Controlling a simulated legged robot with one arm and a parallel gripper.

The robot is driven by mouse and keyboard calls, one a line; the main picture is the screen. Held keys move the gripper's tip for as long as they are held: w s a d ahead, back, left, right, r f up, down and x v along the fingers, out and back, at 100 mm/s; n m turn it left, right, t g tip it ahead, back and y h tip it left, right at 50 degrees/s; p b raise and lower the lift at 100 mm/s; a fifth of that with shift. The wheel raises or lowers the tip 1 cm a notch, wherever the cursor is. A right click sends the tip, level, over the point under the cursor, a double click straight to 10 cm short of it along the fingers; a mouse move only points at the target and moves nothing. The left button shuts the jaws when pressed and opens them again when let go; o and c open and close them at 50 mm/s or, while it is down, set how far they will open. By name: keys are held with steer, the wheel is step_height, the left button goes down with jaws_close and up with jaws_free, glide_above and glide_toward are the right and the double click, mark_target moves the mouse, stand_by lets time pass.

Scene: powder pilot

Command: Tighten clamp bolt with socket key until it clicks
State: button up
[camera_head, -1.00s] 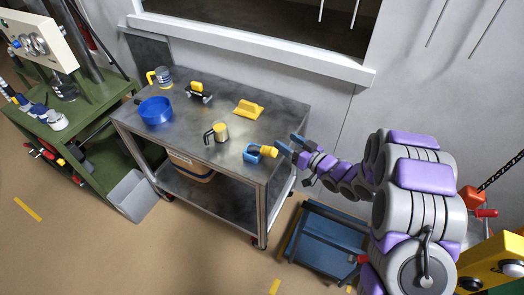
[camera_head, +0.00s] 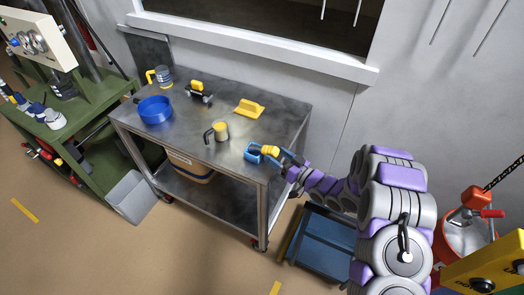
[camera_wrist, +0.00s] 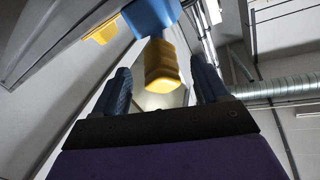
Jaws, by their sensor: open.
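A tool with a blue head (camera_head: 253,152) and a yellow grip (camera_head: 270,150) lies near the front right corner of the metal cart top (camera_head: 228,165). I cannot tell for sure whether it is the socket key. My gripper (camera_head: 283,155) is open at the yellow grip. In the wrist view, the yellow grip (camera_wrist: 161,66) shows between my two blue fingers (camera_wrist: 160,80), with gaps on both sides, and the blue head (camera_wrist: 152,14) lies beyond. I cannot make out a clamp bolt.
The cart also holds a blue pan (camera_head: 155,111), a yellow-and-black cup (camera_head: 221,132), a yellow block (camera_head: 248,108), a black item with a yellow top (camera_head: 198,90) and a grey jar with a yellow handle (camera_head: 163,77). A blue bin (camera_head: 325,243) stands right of the cart.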

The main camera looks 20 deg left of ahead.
mark_target(263, 146)
steer(key=b+x, duration=0.1)
steer(key=x, duration=0.3)
steer(key=shift+w+a+f, duration=0.1)
steer(key=shift+a+f, duration=0.05)
steer(key=shift+a, duration=0.2)
steer(key=shift+w+a, duration=0.25)
steer(key=shift+a, duration=0.2)
steer(key=c, duration=1.2)
steer(key=shift+r, duration=0.2)
steer(key=shift+c, duration=0.2)
